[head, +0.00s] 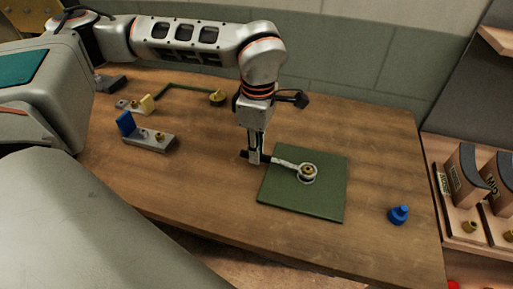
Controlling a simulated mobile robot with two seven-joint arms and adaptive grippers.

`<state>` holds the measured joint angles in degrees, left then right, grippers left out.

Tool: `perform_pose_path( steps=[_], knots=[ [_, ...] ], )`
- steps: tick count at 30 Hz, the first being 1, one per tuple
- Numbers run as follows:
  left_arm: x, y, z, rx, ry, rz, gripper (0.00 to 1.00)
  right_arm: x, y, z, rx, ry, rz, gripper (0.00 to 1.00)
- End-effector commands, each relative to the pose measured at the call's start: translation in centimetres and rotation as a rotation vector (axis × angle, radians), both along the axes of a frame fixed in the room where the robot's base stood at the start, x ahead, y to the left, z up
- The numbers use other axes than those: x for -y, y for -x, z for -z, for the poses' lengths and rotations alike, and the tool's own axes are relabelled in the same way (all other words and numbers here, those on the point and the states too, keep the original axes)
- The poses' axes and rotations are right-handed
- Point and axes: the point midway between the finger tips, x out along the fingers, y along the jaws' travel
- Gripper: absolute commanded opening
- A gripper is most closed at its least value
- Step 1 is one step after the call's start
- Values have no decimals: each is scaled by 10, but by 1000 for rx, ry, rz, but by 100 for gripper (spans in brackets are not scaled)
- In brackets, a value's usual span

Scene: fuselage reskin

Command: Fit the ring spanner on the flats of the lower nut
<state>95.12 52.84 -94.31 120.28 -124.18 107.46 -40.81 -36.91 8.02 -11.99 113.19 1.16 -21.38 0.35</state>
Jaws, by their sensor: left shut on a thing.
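The ring spanner (286,164) is a grey metal bar over the green mat (329,193). My left gripper (256,158) points down at the mat's left edge and is shut on the spanner's dark handle end. The spanner's ring end lies over a brass-coloured nut (308,170) on the mat. The ring seems to surround the nut from above. I cannot tell whether it sits down on the flats or is still above them. A pale round piece shows around and below the ring. My right gripper is not in view.
A blue knobbed piece (398,215) stands right of the mat. A grey bracket with a blue block (126,124), a bracket with a yellow block (147,104) and a dark angled rod (185,87) lie at left. A wooden rack (446,205) stands at right. The front wood is clear.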

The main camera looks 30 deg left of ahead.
Motion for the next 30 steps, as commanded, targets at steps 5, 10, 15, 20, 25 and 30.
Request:
perform_pose_path(
  steps=[5, 10, 15, 20, 25, 30],
  knots=[
    [0, 0, 4, 0, 0, 0, 0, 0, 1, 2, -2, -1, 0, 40],
    [0, 0, 7, 0, 0, 0, 0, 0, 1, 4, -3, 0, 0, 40],
    [0, 0, 10, 0, 0, 0, 0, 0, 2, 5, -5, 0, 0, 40],
    [0, 0, 13, 0, 0, 0, 0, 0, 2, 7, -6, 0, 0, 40],
    [0, 0, 14, 1, 1, 0, 0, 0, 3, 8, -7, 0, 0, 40],
    [1, 2, 13, 1, 1, -14, 0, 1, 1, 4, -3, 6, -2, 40]
  ],
)
